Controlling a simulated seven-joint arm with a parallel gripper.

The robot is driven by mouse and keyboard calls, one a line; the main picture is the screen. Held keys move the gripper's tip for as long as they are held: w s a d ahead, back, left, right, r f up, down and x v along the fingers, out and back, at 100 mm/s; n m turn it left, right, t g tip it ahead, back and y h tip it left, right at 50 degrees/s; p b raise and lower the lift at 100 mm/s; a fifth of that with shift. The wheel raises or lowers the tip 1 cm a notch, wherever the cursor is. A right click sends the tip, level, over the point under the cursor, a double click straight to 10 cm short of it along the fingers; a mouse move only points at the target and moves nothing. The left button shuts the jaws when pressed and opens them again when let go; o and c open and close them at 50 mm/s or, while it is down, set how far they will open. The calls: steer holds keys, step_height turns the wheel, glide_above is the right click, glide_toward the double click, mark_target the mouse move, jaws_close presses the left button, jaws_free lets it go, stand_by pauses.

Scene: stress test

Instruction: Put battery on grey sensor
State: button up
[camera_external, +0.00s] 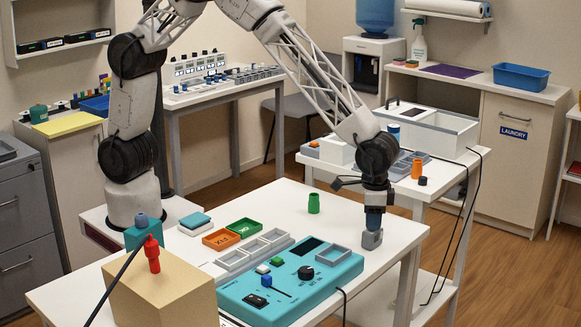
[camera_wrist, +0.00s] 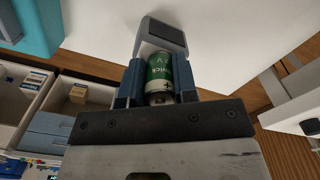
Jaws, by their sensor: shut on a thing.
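The battery (camera_wrist: 159,72) is a green cylinder with light lettering and a plus mark. It sits between the two blue fingers of my gripper (camera_wrist: 158,80) in the wrist view. In the external view my gripper (camera_external: 375,212) points down over the right edge of the white table and hides the battery. The grey sensor (camera_external: 371,239) is a small grey block on the table directly below the fingers. It also shows in the wrist view (camera_wrist: 150,25), with a dark panel, just beyond the battery. I cannot tell whether battery and sensor touch.
A teal control panel (camera_external: 318,284) with knobs lies left of the sensor. A green cylinder (camera_external: 314,203) stands farther back. Orange (camera_external: 221,240) and green (camera_external: 244,227) trays and a cardboard box (camera_external: 170,295) are further left. A second white table (camera_external: 455,172) stands behind my gripper.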

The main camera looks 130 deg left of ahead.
steer(key=shift+f, duration=0.15)
steer(key=o, duration=0.9)
step_height(320, 180, up, 12)
steer(key=shift+r, duration=0.2)
stand_by(0.8)
